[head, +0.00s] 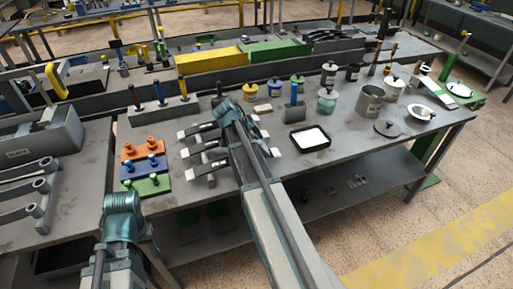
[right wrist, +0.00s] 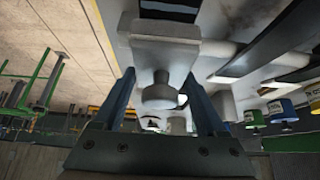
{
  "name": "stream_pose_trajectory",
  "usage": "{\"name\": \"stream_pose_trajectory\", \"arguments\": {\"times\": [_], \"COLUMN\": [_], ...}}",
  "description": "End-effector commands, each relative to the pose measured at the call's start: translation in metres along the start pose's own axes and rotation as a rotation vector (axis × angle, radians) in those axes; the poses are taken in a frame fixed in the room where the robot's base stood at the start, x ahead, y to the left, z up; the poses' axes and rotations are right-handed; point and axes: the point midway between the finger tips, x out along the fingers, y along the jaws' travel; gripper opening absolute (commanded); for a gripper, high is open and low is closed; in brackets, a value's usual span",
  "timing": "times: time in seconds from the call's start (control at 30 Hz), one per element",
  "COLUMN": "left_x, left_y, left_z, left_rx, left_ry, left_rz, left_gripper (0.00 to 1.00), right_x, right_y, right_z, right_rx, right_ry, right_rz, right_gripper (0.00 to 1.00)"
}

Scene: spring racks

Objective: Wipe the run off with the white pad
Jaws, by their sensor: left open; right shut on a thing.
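The white pad (right wrist: 180,45) shows close up in the right wrist view, a pale plate with a round knob. The two blue fingers of my right gripper (right wrist: 160,98) are shut on that knob. In the head view my right gripper (head: 228,110) is over the bench at the clamped dark bars, and my arm hides much of what is under it. My left gripper (head: 122,203) is open at the bench's front edge, low on the left; its fingertips are hard to make out. I cannot make out the run.
Orange (head: 142,149), blue (head: 144,167) and green (head: 147,185) knobbed blocks stand left of the dark bars. A black tray with white contents (head: 292,139) lies to the right. Jars and a grey can (head: 369,102) stand behind it. A grey bin (head: 45,148) is far left.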

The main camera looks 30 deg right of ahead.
Motion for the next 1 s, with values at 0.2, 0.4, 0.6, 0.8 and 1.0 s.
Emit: {"name": "stream_pose_trajectory", "arguments": {"times": [0.2,0.4,0.6,0.8,1.0], "left_x": [0.001,0.0,-0.004,-0.004,-0.004], "left_y": [0.0,0.0,0.0,0.0,0.0], "left_z": [0.0,0.0,0.0,0.0,0.0], "left_rx": [0.0,0.0,0.0,0.0,0.0], "left_ry": [0.0,0.0,0.0,0.0,0.0], "left_rz": [0.0,0.0,0.0,0.0,0.0], "left_gripper": [0.5,0.5,0.5,0.5,0.5], "right_x": [0.004,-0.001,-0.012,-0.017,-0.019], "right_y": [0.0,0.0,0.0,0.0,0.0], "right_z": [-0.004,0.001,0.012,0.018,0.021], "right_rx": [0.0,-0.001,-0.001,0.0,-0.001], "right_ry": [0.0,0.0,0.0,0.0,0.0], "right_rz": [0.0,-0.001,0.0,0.001,0.0], "right_gripper": [0.3,0.3,0.3,0.3,0.3]}}
